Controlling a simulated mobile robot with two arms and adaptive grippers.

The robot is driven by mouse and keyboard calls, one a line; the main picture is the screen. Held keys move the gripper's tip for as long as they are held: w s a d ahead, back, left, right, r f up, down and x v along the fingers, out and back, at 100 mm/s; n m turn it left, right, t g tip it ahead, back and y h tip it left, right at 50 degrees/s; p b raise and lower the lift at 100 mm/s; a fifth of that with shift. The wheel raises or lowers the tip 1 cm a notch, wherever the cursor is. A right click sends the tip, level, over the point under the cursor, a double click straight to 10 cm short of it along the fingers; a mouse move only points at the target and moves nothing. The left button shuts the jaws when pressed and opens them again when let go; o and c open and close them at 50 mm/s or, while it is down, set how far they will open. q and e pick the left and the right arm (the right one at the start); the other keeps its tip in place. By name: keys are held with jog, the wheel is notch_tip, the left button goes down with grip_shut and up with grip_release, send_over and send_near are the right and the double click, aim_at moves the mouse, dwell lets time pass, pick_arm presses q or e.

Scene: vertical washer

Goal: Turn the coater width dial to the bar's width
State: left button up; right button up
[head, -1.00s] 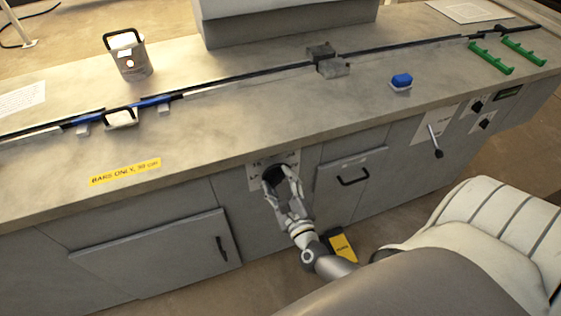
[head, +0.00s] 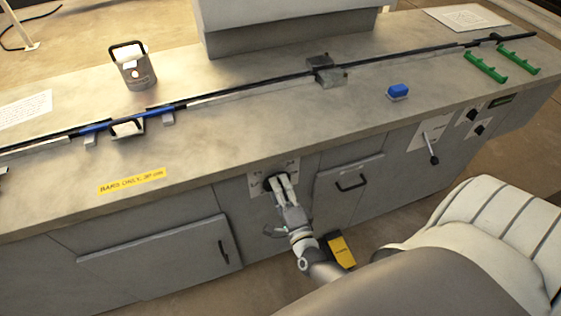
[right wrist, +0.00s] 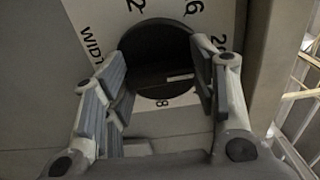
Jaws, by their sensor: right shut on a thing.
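The round black width dial (right wrist: 160,50) is on a white plate on the bench front, with "WIDTH" and numbers printed around it. A short white mark shows on the dial's lower right side in the right wrist view; I cannot tell which number it points at. My right gripper (right wrist: 160,88) has its fingers on both sides of the dial and is shut on it. In the head view the right gripper (head: 281,186) covers much of the dial. A long dark bar (head: 240,86) lies along the bench top, with blue parts at the left. My left gripper is not in view.
A grey handled device (head: 133,72) stands at the back left. A blue block (head: 398,91) and green racks (head: 485,67) are on the right. A drawer with a black handle (head: 352,182) is just right of the dial.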

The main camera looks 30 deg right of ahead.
jog(key=shift+f+n+p, duration=0.1)
jog(key=shift+n+p, duration=1.35)
jog(key=shift+n, duration=3.45)
jog(key=o, duration=1)
